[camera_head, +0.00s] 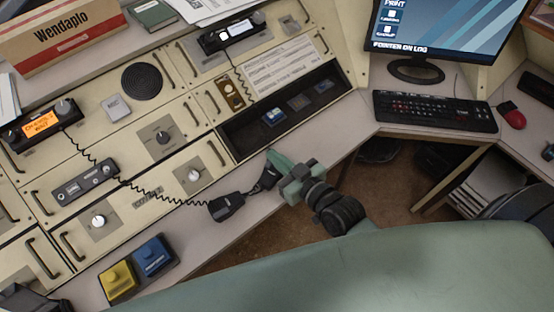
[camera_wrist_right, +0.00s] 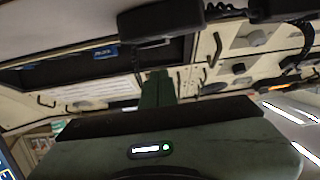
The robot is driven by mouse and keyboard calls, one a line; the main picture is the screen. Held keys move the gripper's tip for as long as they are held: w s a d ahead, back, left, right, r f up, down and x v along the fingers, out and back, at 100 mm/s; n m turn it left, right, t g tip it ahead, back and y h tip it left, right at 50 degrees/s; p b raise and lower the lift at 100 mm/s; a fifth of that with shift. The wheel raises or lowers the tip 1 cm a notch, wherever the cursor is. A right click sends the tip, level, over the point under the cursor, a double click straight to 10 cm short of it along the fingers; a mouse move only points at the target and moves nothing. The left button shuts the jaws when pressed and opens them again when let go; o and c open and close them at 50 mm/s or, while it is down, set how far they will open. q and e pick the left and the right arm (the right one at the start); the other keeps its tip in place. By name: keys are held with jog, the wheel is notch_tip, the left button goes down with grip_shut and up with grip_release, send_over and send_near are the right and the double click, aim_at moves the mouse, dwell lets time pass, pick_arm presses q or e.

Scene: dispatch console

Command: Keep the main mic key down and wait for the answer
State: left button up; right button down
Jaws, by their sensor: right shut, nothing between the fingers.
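A black hand mic (camera_head: 226,207) lies at the console's front edge, with a coiled cord running left towards the radio with an orange display (camera_head: 40,122). A second black piece (camera_head: 266,180) sits between that mic and my right gripper. I cannot tell if it is a separate mic. My right gripper (camera_head: 272,158) is shut and empty at the console edge, close to this piece. In the right wrist view, a black mic (camera_wrist_right: 160,20) is above the shut fingers (camera_wrist_right: 157,80). No finger is seen pressing a key. My left gripper is not in view.
A blue key (camera_head: 152,255) and a yellow key (camera_head: 118,282) stand on the front ledge. A dark recessed tray (camera_head: 240,138) lies behind my right gripper. A keyboard (camera_head: 435,111), red mouse (camera_head: 513,116) and monitor (camera_head: 450,25) are at right.

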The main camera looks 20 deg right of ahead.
jog(key=shift+b+v, duration=0.7)
jog(key=shift+v, duration=0.55)
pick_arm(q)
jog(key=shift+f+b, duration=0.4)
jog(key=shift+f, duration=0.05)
pick_arm(e)
jog(key=v, duration=0.7)
jog(key=shift+s+r, duration=0.15)
jog(key=shift+r, duration=0.25)
jog(key=shift+d, duration=0.15)
jog(key=shift+f, duration=0.1)
